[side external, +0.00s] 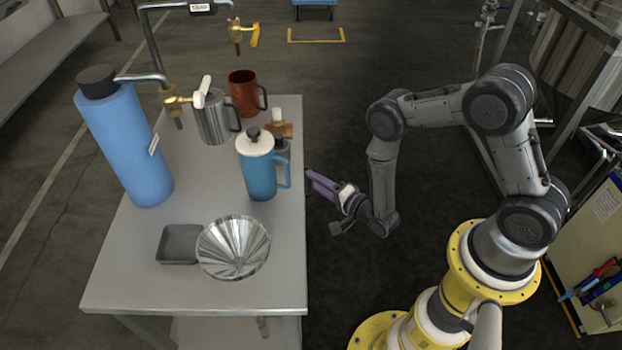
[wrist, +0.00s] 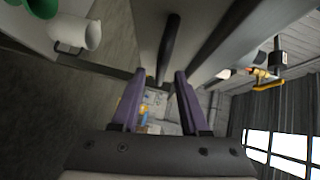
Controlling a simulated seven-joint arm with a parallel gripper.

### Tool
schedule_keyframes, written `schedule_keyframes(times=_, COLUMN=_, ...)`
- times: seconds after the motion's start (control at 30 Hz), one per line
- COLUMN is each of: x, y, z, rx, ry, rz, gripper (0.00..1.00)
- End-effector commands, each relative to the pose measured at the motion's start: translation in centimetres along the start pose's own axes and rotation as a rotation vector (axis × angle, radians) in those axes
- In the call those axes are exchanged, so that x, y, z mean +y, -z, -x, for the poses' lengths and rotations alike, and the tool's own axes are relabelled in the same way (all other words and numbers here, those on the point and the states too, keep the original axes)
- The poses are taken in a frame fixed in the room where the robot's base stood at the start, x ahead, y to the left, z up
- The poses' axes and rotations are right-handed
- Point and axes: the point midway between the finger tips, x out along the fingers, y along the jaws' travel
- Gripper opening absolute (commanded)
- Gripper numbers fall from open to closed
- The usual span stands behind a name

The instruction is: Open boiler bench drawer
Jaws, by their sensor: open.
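The boiler bench (side external: 210,290) is a grey metal table on the left of the side view. Its drawer front is hidden there. In the wrist view, a grey panel (wrist: 200,20), seemingly the drawer front, carries a dark bar handle (wrist: 168,45). My gripper (side external: 313,178) is at the bench's right edge, its purple fingers pointing toward the bench. In the wrist view my gripper (wrist: 159,76) is open, and the handle's near end appears between the two fingertips. I cannot tell whether either finger touches it. The drawer looks shut.
On the bench top stand a blue boiler tank (side external: 125,145), a blue lidded jug (side external: 260,175), a steel jug (side external: 212,118), a brown mug (side external: 242,92), a fluted bowl (side external: 233,248) and a grey tray (side external: 178,244).

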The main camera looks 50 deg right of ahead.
Motion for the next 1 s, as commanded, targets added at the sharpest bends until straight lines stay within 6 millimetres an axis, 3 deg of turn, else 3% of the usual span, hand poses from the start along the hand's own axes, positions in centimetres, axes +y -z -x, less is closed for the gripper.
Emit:
schedule_keyframes(times=0.2, x=0.0, y=0.0, z=-1.9, rx=0.0, ry=0.0, rz=0.0, gripper=0.45)
schedule_keyframes(times=0.53, x=0.0, y=0.0, z=-2.2, rx=0.0, ry=-0.001, rz=0.0, gripper=0.45)
schedule_keyframes(times=0.8, x=0.0, y=0.0, z=-2.1, rx=0.0, ry=-0.001, rz=0.0, gripper=0.0)
schedule_keyframes(times=1.0, x=0.0, y=0.0, z=-2.1, rx=0.0, ry=0.0, rz=0.0, gripper=0.0)
